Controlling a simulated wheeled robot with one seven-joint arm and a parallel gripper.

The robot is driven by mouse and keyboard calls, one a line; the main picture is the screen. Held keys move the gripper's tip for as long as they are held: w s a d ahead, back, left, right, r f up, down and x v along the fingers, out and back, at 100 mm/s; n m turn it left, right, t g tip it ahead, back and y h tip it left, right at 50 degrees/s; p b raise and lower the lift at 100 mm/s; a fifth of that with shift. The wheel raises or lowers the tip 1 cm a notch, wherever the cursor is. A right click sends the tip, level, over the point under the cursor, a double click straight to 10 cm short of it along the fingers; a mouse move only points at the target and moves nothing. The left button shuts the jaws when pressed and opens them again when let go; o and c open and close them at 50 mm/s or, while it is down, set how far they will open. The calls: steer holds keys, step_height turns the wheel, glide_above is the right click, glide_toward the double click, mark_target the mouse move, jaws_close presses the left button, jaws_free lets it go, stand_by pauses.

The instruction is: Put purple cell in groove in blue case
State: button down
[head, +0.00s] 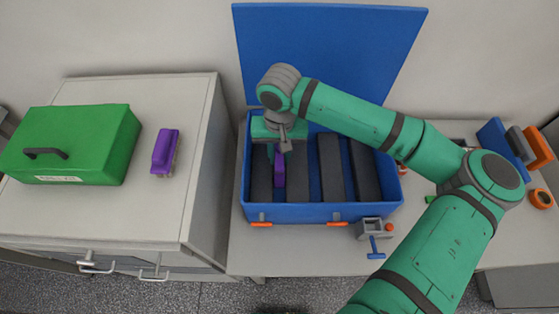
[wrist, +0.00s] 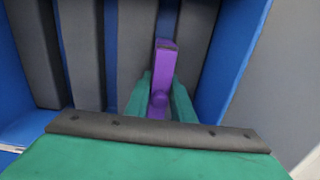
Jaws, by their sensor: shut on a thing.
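The open blue case (head: 322,212) stands on the bench, with dark grey bars and blue grooves between them. My gripper (head: 279,150) is over the left part of the case, pointing down. It is shut on the purple cell (head: 279,172), which hangs upright below the fingers. The cell lines up with the groove between the two leftmost bars. In the wrist view the cell (wrist: 163,65) stands between the green fingers (wrist: 160,97), in line with a blue groove (wrist: 167,20). I cannot tell whether its lower end is inside the groove or just above it.
A grey cabinet (head: 150,205) at left carries a green box (head: 75,150) and another purple block (head: 164,150). The case's raised blue lid (head: 325,45) stands behind. A small grey device with a blue lever (head: 373,240) is in front. Blue, grey and orange items (head: 515,145) sit at right.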

steer(key=shift+f, duration=1.65)
steer(key=shift+f, duration=0.15)
steer(key=c, duration=1.5)
jaws_free()
steer(key=shift+c, duration=0.2)
step_height(320, 180, up, 12)
steer(key=shift+r, duration=0.15)
steer(key=shift+s, duration=0.15)
